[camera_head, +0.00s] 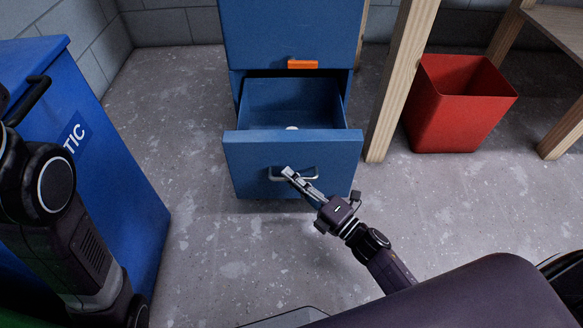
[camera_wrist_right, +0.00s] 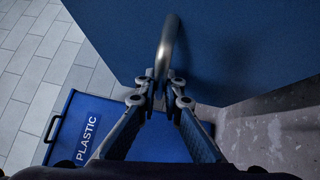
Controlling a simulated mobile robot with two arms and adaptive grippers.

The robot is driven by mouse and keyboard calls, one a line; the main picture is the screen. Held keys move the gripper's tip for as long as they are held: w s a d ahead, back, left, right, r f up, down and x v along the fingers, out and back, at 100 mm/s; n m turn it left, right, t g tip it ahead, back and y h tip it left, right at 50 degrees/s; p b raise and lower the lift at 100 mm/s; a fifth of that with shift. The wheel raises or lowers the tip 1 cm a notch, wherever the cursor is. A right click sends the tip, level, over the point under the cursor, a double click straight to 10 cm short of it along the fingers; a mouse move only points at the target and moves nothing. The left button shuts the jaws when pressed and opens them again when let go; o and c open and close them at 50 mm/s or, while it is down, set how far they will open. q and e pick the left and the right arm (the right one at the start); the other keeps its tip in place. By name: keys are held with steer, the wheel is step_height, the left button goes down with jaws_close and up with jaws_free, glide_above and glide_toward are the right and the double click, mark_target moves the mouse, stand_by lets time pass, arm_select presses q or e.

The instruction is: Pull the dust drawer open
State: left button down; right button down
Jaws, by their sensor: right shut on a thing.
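The dust drawer (camera_head: 245,161) is the lower drawer of a blue cabinet (camera_head: 290,30). It stands well out, and its inside shows, with a small white thing (camera_head: 292,128) at the bottom. A curved metal handle (camera_head: 310,172) is on its front. My right gripper (camera_head: 288,173) is shut on this handle, near its left part. In the right wrist view the handle (camera_wrist_right: 170,42) runs up from between the fingertips (camera_wrist_right: 160,97). Part of my left arm shows at the left of the head view, but its gripper is out of view.
A blue bin (camera_head: 120,190) marked PLASTIC in the wrist view stands at the left. A red bin (camera_head: 440,120) stands at the right, beyond a wooden post (camera_head: 400,80). An orange piece (camera_head: 302,64) is on the cabinet above the drawer. The floor before the drawer is clear.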

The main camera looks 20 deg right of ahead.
steer(key=shift+s, duration=0.35)
steer(key=c, duration=2.3)
jaws_free()
steer(key=shift+s, duration=0.1)
steer(key=v, duration=1.1)
steer(key=shift+s+d, duration=0.2)
steer(key=shift+s, duration=0.2)
